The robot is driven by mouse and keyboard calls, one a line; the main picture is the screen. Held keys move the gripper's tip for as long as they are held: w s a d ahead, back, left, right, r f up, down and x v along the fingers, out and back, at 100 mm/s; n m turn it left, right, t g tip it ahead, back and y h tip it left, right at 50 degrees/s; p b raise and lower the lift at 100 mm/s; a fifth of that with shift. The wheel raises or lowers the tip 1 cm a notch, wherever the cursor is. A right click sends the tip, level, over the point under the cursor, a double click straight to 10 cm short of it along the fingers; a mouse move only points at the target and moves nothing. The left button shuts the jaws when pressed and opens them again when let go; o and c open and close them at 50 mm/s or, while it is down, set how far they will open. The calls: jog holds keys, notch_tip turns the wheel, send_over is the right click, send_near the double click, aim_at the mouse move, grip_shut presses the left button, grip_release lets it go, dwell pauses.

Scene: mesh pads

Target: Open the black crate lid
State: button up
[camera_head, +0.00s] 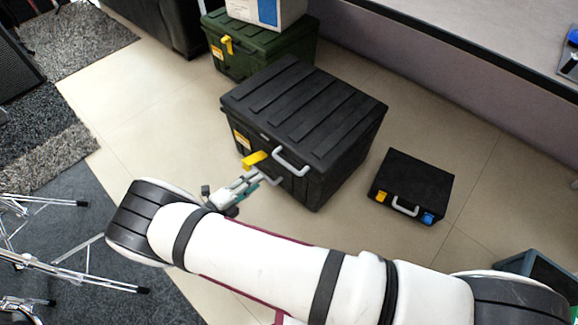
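The black crate (335,165) stands on the tiled floor in the middle of the view. Its ribbed black lid (305,105) lies flat and closed on top. A light grey handle (291,163) and a yellow latch (254,159) are on the crate's front side. My gripper (268,176) is at this front side, just below the latch and left of the handle. Its fingers overlap the crate's front in the picture; I cannot tell whether they touch it. The fingers are small, and whether they are open or shut is unclear. My white arm crosses the foreground.
A green crate (262,50) with a box (266,12) on top stands behind the black crate. A small black case (413,184) lies to the right. Metal stand legs (85,250) are at the lower left. Bare tiles (150,105) lie left of the crate.

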aim_at(283, 160)
jog(key=b+x, duration=0.3)
jog(key=x, duration=1)
jog(key=shift+w+d, duration=0.15)
jog(key=shift+w, duration=0.1)
jog(key=shift+c, duration=0.5)
grip_shut()
